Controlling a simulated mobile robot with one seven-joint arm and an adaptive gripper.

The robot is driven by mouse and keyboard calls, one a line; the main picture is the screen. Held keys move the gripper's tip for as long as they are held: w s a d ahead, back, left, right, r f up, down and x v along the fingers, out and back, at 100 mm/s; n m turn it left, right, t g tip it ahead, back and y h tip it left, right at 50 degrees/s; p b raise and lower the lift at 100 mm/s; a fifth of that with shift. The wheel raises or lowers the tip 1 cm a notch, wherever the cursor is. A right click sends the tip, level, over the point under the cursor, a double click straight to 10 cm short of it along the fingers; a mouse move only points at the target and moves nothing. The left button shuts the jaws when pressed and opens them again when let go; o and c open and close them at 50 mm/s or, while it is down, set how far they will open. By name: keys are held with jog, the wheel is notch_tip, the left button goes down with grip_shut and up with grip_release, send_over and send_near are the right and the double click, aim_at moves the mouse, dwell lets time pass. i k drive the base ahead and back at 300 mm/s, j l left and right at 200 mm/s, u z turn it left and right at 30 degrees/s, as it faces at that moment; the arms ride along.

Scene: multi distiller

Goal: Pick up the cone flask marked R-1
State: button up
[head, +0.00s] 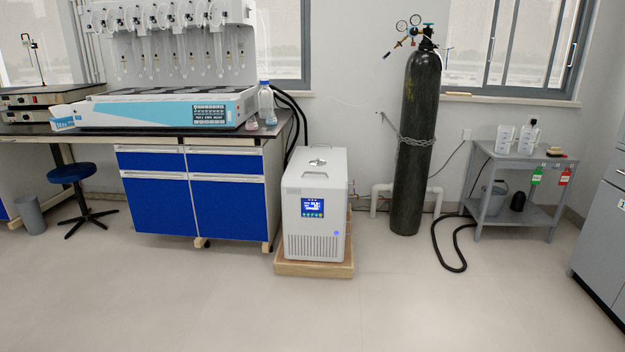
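A small clear flask (252,124) stands on the dark bench top, at the right end beside the distiller. A second small flask (271,119) seems to stand just to its right, with pale pinkish contents, in front of a clear bottle with a blue cap (265,98). These things are small and partly overlap, so I cannot read any R-1 marking or tell which one bears it. My gripper is not in view.
The distiller (170,110) fills much of the bench (284,129). A white chiller (315,205) stands on a wooden base right of the blue cabinets. A black gas cylinder (414,145), a grey side table (520,152) and a blue stool (72,172) flank it. The front floor is clear.

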aim_at(271, 119)
jog(key=i, duration=3)
jog(key=i+j, duration=0.25)
jog(key=i, duration=0.2)
jog(key=i+j, duration=0.25)
jog(key=i, duration=0.25)
